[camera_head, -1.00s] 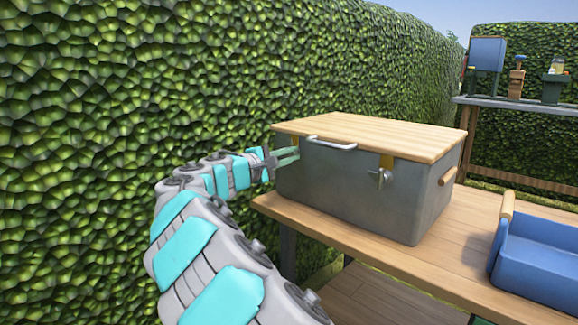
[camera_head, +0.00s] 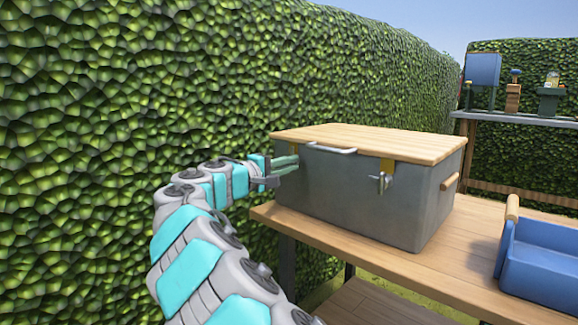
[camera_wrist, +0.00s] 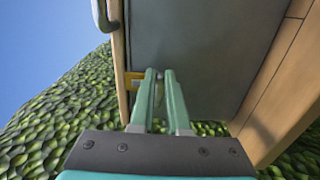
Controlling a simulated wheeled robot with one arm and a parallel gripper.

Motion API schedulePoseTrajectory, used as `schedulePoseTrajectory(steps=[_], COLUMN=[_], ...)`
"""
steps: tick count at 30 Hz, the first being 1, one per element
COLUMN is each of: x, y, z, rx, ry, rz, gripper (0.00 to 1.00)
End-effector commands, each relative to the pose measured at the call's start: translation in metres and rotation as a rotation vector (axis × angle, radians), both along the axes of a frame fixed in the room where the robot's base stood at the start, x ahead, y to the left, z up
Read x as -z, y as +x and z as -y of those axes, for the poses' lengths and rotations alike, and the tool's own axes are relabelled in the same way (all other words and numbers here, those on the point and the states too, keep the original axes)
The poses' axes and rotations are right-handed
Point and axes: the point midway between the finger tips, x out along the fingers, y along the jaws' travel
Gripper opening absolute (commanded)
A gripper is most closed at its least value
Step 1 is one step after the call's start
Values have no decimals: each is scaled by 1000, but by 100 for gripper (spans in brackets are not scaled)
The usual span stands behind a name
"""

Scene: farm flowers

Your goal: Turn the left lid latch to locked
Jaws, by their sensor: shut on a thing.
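The grey box (camera_head: 350,190) with a wooden lid (camera_head: 365,138) stands on the wooden table. My gripper (camera_head: 297,163) is at the left end of the box's front face. In the wrist view my gripper (camera_wrist: 160,74) has its two green fingers close together beside a yellow plate (camera_wrist: 134,80) below the lid edge. The gripper is shut on the left lid latch (camera_wrist: 158,74), which is mostly hidden between the fingertips. The right lid latch (camera_head: 381,181) is a metal piece hanging below its yellow plate, free of my gripper. The lid is down.
A metal lid handle (camera_head: 332,149) lies between the latches. A blue tray (camera_head: 545,265) sits on the table (camera_head: 440,245) to the right. A tall hedge (camera_head: 150,90) stands close behind and left of my arm. A shelf with several items is at the back right.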

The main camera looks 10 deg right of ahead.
Motion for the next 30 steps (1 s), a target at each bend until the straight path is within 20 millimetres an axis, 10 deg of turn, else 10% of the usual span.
schedulePoseTrajectory(steps=[11,30], x=[0,-1], y=[1,-29], z=[-1,-44], rx=[-5,-6], ry=[0,-3], rz=[0,0], gripper=[44,44])
